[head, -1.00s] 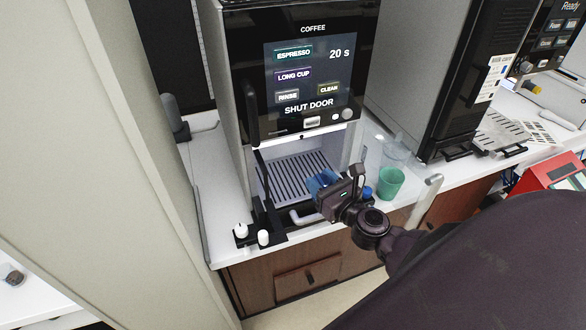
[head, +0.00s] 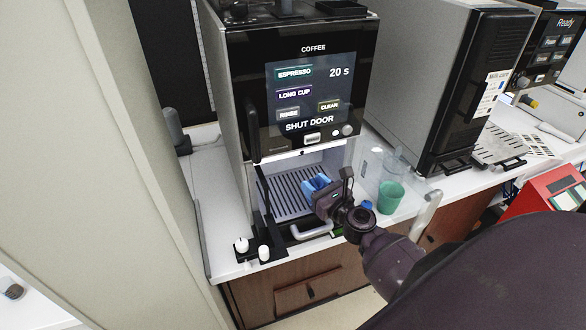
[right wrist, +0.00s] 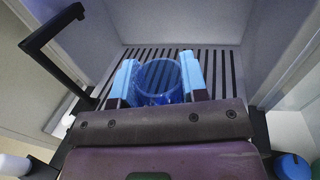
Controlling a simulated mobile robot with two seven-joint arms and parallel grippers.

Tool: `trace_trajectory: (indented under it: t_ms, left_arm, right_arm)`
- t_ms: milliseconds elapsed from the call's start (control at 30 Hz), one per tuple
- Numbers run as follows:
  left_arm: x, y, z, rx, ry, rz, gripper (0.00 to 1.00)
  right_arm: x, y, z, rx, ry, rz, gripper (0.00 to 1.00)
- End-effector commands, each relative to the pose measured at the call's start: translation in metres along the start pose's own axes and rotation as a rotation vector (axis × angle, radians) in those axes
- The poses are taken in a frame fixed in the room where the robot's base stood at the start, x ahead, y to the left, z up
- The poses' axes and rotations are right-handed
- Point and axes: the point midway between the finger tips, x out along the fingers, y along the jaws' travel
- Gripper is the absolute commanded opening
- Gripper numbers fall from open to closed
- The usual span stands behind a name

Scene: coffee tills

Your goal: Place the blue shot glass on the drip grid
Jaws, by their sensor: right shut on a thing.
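The blue shot glass (right wrist: 160,80) is clear blue and stands between the two light-blue fingers of my right gripper (right wrist: 159,78), which is shut on it. In the head view the right gripper (head: 318,186) is inside the front opening of the coffee machine, over the right part of the drip grid (head: 285,192). The grid is a slatted plate and shows behind the glass in the right wrist view (right wrist: 210,62). The glass is mostly hidden in the head view. I cannot tell whether its base touches the grid. My left gripper is not in view.
The coffee machine (head: 300,40) reads "SHUT DOOR", and its clear door (head: 400,185) stands open to the right. A green cup (head: 390,197) and a clear cup stand behind it. A black bracket (head: 262,200) rises at the opening's left. A milk machine (head: 440,90) stands to the right.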

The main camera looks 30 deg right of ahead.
Motion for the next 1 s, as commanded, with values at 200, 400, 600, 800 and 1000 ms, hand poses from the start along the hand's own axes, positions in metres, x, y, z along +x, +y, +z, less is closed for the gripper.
trace_trajectory:
  t_ms: [200,400,600,800,1000]
  left_arm:
    - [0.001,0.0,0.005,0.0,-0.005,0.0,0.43]
    - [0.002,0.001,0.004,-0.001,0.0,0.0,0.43]
    - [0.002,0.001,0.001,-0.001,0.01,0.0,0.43]
    - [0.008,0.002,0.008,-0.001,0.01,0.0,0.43]
    - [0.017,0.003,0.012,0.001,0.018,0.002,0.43]
  right_arm:
    - [0.045,0.0,0.0,-0.001,-0.002,0.001,0.16]
    - [0.064,0.0,-0.001,0.0,0.0,-0.001,0.16]
    - [0.076,0.0,0.0,-0.001,-0.002,0.0,0.16]
    - [0.102,-0.001,-0.005,0.0,0.0,-0.001,0.16]
    - [0.1,0.0,-0.017,0.0,0.0,-0.001,0.16]
